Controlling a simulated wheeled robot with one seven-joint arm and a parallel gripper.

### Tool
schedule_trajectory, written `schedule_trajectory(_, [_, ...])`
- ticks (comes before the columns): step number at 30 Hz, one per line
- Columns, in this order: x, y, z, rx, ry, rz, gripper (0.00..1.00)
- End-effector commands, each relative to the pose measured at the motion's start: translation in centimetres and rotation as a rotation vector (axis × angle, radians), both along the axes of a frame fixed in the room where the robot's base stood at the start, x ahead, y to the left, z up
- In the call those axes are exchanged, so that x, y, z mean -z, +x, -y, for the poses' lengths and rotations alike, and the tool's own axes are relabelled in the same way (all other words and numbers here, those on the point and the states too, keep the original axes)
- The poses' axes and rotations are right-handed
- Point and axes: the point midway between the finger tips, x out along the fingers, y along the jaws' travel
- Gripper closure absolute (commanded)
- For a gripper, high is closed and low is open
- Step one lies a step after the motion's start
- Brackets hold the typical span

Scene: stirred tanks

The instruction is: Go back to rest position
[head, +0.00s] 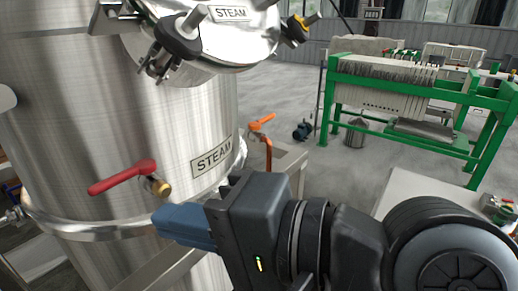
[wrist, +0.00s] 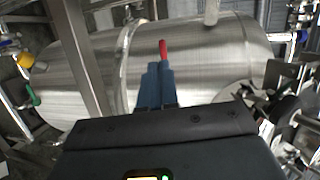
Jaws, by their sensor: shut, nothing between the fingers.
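My gripper (head: 160,222) is shut and empty, its blue fingers together, in the lower middle of the head view. It also shows in the wrist view (wrist: 157,72), pointing at the steel tank. The tank (head: 95,105) stands upright at the left of the head view, with a STEAM label on its wall. A red valve handle (head: 122,177) sits on the tank, up and left of my fingertips. In the wrist view the red handle (wrist: 163,48) shows just beyond the fingertips. I cannot tell whether they touch it; in the head view they look apart.
An orange valve handle (head: 262,122) is right of the tank. The tank's lid (head: 215,40) with clamps is swung out above. A green-framed filter press (head: 400,95) stands at the back right. A steel frame bar (wrist: 82,55) is left of my fingers. Open floor lies between tank and press.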

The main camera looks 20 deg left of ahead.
Motion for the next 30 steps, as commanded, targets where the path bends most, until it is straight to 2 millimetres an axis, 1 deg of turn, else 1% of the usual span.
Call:
schedule_trajectory(2, [0.1, 0.0, 0.1, 0.004, 0.000, 0.000, 1.00])
schedule_trajectory(5, [1.2, 0.4, 0.6, 0.038, 0.003, 0.001, 1.00])
schedule_trajectory(8, [3.5, 1.3, 2.0, 0.120, 0.006, 0.011, 1.00])
schedule_trajectory(11, [6.7, 2.3, 4.2, 0.241, 0.000, 0.039, 1.00])
schedule_trajectory(12, [8.0, 2.7, 5.3, 0.293, -0.008, 0.054, 1.00])
schedule_trajectory(14, [10.0, 3.0, 7.0, 0.369, -0.025, 0.081, 1.00])
schedule_trajectory(15, [11.2, 3.1, 8.3, 0.419, -0.040, 0.102, 1.00])
schedule_trajectory(17, [13.1, 3.1, 10.1, 0.489, -0.067, 0.135, 1.00])
schedule_trajectory(18, [14.2, 3.0, 11.5, 0.536, -0.089, 0.159, 1.00])
schedule_trajectory(20, [15.9, 2.7, 13.4, 0.602, -0.126, 0.198, 1.00])
schedule_trajectory(24, [19.3, 1.1, 18.3, 0.740, -0.238, 0.295, 1.00])
schedule_trajectory(26, [20.5, 0.0, 20.3, 0.790, -0.295, 0.340, 1.00])
schedule_trajectory(27, [21.2, -0.7, 21.6, 0.821, -0.335, 0.372, 1.00])
schedule_trajectory(30, [22.6, -3.0, 24.8, 0.884, -0.442, 0.453, 1.00])
